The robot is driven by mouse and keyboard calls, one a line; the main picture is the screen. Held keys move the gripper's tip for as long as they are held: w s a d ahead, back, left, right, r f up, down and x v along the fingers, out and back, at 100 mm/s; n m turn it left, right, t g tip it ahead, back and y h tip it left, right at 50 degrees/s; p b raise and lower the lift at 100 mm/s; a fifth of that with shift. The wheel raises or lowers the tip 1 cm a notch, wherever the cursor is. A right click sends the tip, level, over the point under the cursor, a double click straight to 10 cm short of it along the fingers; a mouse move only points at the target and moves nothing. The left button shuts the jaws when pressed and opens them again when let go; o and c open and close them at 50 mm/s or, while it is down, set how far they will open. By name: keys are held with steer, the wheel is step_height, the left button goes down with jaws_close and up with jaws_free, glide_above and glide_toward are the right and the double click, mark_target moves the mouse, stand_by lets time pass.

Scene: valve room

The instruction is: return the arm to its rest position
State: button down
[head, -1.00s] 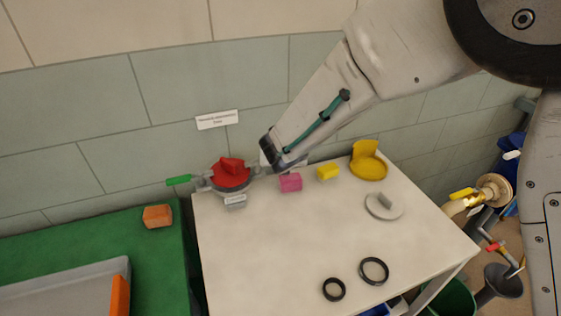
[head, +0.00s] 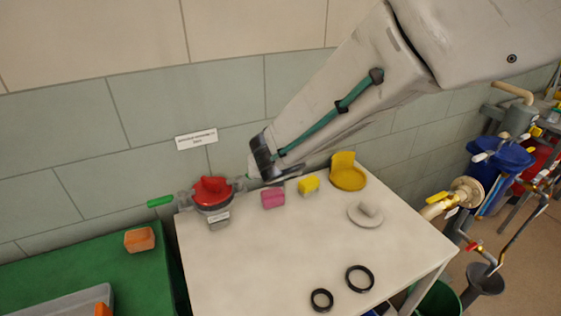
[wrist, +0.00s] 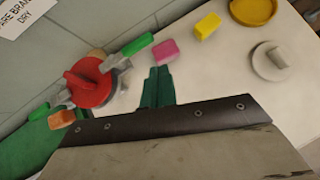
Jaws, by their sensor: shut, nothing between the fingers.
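My arm reaches across the head view from the upper right, and its dark wrist end hangs above the back of the white table. My gripper (wrist: 158,88) shows in the wrist view as green fingers close together, with nothing between them. In that view it is over the table, to the right of a red-capped valve (wrist: 88,85) and apart from it. The valve also stands at the table's back left in the head view (head: 212,192). In the head view the fingers are hidden behind my arm.
On the white table (head: 260,260) are a pink block (head: 272,198), a yellow block (head: 308,185), a yellow cap (head: 347,174), a grey disc (head: 366,214) and two black rings (head: 359,278). A green table (head: 75,270) holds an orange block (head: 140,240). The wall is close behind; pipes stand at right.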

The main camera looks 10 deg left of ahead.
steer(key=s+d+r+m+g+h, duration=0.2)
steer(key=s+d+m+h, duration=0.1)
steer(key=d+m, duration=0.85)
steer(key=s+d+r+m+g+h, duration=0.2)
steer(key=s+d+m+h, duration=0.2)
steer(key=d+m, duration=0.75)
steer(key=s+d+r+m+g+y, duration=0.1)
steer(key=s+d+r+m, duration=0.3)
steer(key=s+d+m, duration=0.4)
steer(key=s+d+r+m+g+y, duration=0.2)
steer(key=s+d+m, duration=0.6)
steer(key=s, duration=0.5)
steer(key=shift+d+r+m+y, duration=0.3)
steer(key=shift+d+r+y, duration=0.3)
steer(key=shift+d+r, duration=0.5)
steer(key=shift+w+d+f, duration=0.1)
steer(key=shift+f, duration=0.05)
